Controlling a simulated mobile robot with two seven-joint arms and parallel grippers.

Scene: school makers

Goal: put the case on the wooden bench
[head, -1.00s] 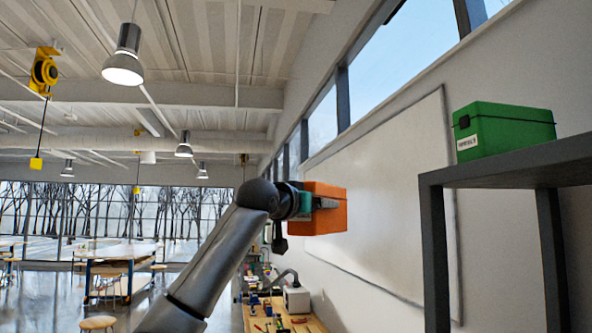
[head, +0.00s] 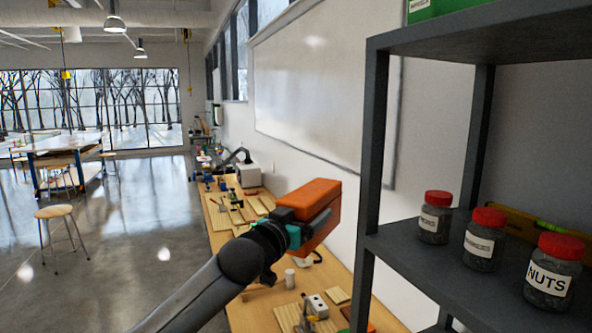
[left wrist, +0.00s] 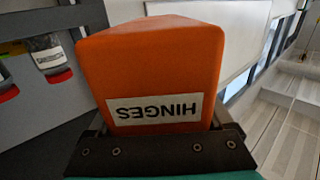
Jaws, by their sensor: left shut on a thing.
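The case is an orange box (head: 318,203) held up in the head view, left of the shelf. In the left wrist view the orange case (left wrist: 150,65) fills the middle and bears an upside-down label reading HINGES. My left gripper (head: 298,232) is shut on it; in the left wrist view the gripper (left wrist: 155,150) lies along the case's near end. The wooden bench (head: 232,225) runs along the wall below and behind the case, with wood pieces and tools on it. My right gripper is not in view.
A dark grey shelf (head: 372,150) stands at the right, close to the case. It holds red-lidded jars (head: 435,217) and part of a green case (head: 445,6). A stool (head: 55,212) stands on open floor at the left. The bench's near part carries several items.

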